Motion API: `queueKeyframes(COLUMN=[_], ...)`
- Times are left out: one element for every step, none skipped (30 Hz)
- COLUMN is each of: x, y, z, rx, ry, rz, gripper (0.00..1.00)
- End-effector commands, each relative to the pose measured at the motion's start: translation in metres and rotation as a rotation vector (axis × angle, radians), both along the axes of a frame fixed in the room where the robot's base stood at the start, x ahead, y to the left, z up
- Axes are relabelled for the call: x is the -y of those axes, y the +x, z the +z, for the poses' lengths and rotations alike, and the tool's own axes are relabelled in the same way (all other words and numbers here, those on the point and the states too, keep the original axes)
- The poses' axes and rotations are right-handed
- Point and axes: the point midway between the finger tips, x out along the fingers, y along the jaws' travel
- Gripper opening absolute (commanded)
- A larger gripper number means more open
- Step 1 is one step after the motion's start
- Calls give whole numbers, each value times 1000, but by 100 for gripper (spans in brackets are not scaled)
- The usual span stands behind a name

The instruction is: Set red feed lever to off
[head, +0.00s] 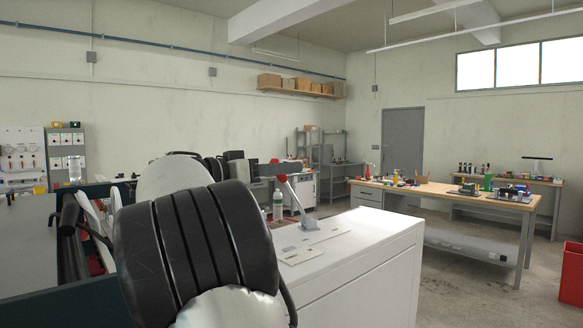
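The red feed lever (294,197) stands on top of a white cabinet (345,262) in the middle of the head view. It has a red knob at its upper end and a pale shaft. The shaft leans up and to the left from a grey base. A flat pale plate lies beside the base, with markings too small to read. My arm fills the left foreground and reaches toward the lever. Its dark end, which seems to be my gripper (288,168), shows right by the red knob. I cannot tell whether they touch, and the fingers are not clear.
A wooden-topped workbench (440,190) with tools stands at the right, with a red bin (571,275) at the right edge. Open floor lies between the cabinet and the bench.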

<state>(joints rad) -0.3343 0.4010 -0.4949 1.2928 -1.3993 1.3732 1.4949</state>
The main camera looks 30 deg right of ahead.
Motion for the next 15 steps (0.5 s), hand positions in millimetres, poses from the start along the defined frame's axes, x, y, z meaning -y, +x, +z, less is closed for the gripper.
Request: queueKeyframes(x=[8,12,16,19,21,23,25,26,27,27,28,28,28,28,28], y=[0,1,1,1,1,2,2,2,2,2,2,2,2,2,2], z=[0,0,0,0,0,0,0,0,0,0,0,0,0,0,0], rx=[-1,-1,-1,-1,-1,-1,-1,0,0,0,0,0,0,0,0], ry=[-1,0,0,0,0,0,0,0,0,0,0,0,0,0,0], rz=[-3,-2,-2,-2,-1,-1,0,0,1,1,1,1,1,1,1], gripper=[37,37,37,37,37,37,37,37,37,37,37,37,37,37,37])
